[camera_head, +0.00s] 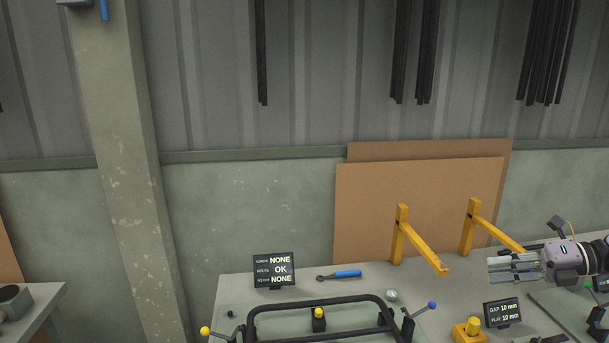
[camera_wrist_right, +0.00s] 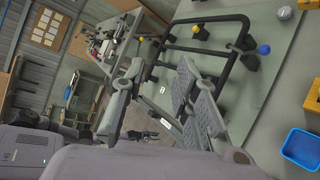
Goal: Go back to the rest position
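My right gripper (camera_head: 492,268) reaches in from the right edge of the head view, fingers pointing left above the workbench. In the right wrist view its two grey fingers (camera_wrist_right: 160,85) stand apart with nothing between them, so it is open and empty. The black tubular lounger frame (camera_head: 320,303) lies on the bench, to the left of the gripper and apart from it. The frame also shows at the top of the right wrist view (camera_wrist_right: 208,18). My left gripper is not in view.
A blue-handled tool (camera_head: 347,274) lies behind the frame. Yellow bracket arms (camera_head: 420,249) stand at the back. One display (camera_head: 274,270) reads NONE, OK, NONE; another (camera_head: 502,312) reads a gap in mm. A yellow block (camera_head: 468,331) and a blue tray (camera_wrist_right: 301,148) are nearby.

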